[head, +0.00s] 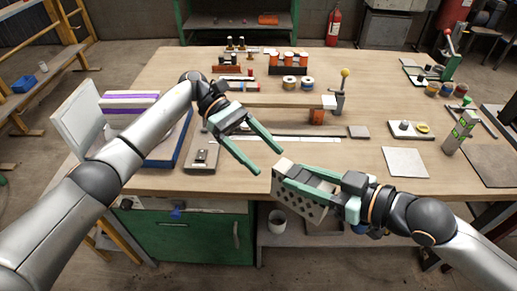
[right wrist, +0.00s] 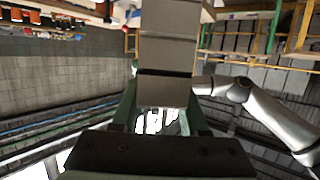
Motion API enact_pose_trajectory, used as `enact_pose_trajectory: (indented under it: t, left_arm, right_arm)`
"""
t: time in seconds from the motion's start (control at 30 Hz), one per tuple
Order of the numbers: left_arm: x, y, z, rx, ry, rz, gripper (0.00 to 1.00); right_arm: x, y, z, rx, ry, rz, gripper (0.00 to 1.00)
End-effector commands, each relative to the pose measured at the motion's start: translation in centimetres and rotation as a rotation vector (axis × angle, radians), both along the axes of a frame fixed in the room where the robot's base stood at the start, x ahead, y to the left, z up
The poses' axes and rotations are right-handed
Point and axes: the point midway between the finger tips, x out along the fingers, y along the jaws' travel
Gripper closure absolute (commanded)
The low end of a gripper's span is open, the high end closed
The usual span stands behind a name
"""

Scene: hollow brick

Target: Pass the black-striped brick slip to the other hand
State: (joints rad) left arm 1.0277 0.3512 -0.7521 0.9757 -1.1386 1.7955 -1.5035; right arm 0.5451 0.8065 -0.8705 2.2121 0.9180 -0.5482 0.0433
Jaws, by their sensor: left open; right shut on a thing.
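My right gripper (head: 304,187) is shut on the black-striped brick slip (head: 283,166) in front of the table's front edge. In the right wrist view the slip (right wrist: 167,55) is a grey-brown block with dark stripes across it, reaching away from between the green fingers. In the head view a grey face with dark holes shows at the held piece, partly hidden by the fingers. My left gripper (head: 270,161) is open and empty, its two green fingers pointing toward the slip's free end. I cannot tell whether they touch it.
The wooden table (head: 330,155) lies under and behind the grippers. A blue-edged tray (head: 175,140) with purple-striped pieces is at left. A grey plate (head: 405,162) lies at right.

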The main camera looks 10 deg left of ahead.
Motion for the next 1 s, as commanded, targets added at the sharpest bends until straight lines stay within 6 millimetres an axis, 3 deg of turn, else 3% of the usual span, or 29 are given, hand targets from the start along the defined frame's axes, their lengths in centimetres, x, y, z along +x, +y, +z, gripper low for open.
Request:
enact_pose_trajectory:
  t: [0.6, 1.0]
  left_arm:
    - [-4.8, -8.1, -3.9, -0.002, 0.002, -0.001, 0.21]
    - [-5.4, -9.2, -4.4, -0.003, 0.001, 0.001, 0.21]
  right_arm:
    - [0.0, 0.0, 0.1, 0.002, -0.002, 0.000, 1.00]
    - [0.0, 0.0, 0.1, 0.002, -0.002, 0.000, 1.00]
